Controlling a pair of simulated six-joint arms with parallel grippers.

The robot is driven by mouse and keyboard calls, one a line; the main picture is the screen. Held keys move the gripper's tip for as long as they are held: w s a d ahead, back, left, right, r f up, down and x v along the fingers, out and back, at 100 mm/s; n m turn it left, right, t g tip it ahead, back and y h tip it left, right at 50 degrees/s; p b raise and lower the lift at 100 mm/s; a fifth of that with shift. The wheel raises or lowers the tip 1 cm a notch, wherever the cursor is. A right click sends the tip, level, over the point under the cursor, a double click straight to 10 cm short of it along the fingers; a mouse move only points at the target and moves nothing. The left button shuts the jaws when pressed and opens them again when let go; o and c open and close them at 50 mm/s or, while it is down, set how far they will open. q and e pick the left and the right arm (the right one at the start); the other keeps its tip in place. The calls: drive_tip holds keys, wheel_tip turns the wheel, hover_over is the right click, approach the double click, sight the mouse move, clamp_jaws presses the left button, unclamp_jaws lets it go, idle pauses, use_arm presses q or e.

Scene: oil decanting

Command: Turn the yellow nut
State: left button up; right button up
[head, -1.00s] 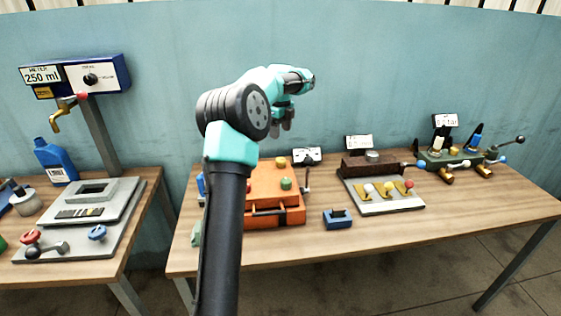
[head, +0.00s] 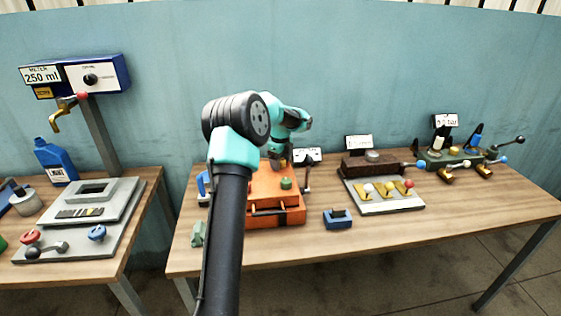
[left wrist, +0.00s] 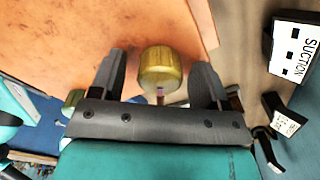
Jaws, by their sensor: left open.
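The yellow nut (left wrist: 161,66) stands on the orange box (left wrist: 75,30), and in the left wrist view it sits between my two finger pads with gaps on both sides. My left gripper (left wrist: 158,80) is open around the nut and not closed on it. In the head view my left gripper (head: 278,160) is low over the back of the orange box (head: 262,190), and it mostly hides the yellow nut. A green nut (head: 286,183) stands on the box nearer the front. My right gripper does not show.
A small blue block (head: 338,219) lies right of the box. A white SUCTION sign (left wrist: 293,47) stands close to the box's back edge. A grey plate with coloured knobs (head: 384,205) is farther right. The left table holds a grey metal unit (head: 120,212).

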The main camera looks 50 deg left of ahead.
use_arm(q)
drive_tip(key=c, duration=0.9)
